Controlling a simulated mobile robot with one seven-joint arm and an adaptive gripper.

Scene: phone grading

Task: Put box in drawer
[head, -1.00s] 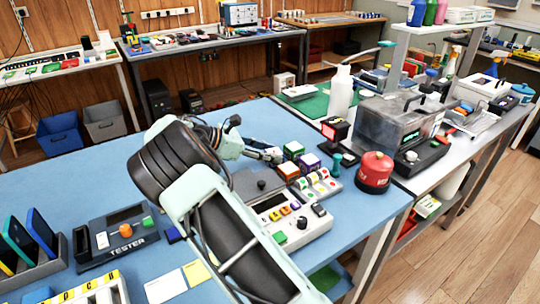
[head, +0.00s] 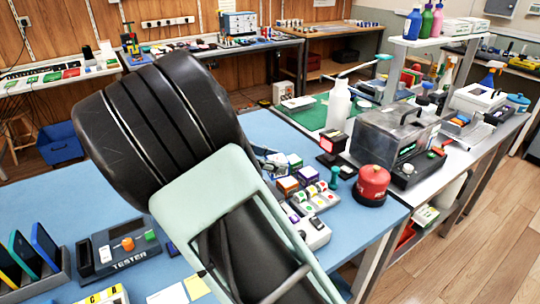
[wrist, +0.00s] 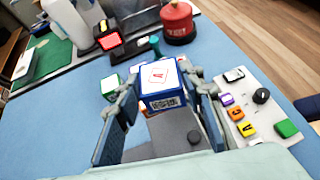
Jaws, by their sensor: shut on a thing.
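In the wrist view my gripper (wrist: 165,92) is shut on a blue box (wrist: 163,77) with a white top bearing a red mark and a printed label on its near side. One finger lies along each side of it. In the head view my arm covers most of the gripper (head: 272,162), near the small boxes at the table's right. A grey flat-topped unit (wrist: 160,135) with a black knob shows below the box in the wrist view; I cannot tell if it is the drawer. No open drawer is clearly visible.
A green box (wrist: 110,84) stands left of the held box. Purple (head: 307,174) and orange-brown (head: 288,186) boxes stand near a button panel (wrist: 250,110). A red canister (head: 372,183) stands at the right edge. A tester (head: 120,250) sits front left. My arm hides the middle table.

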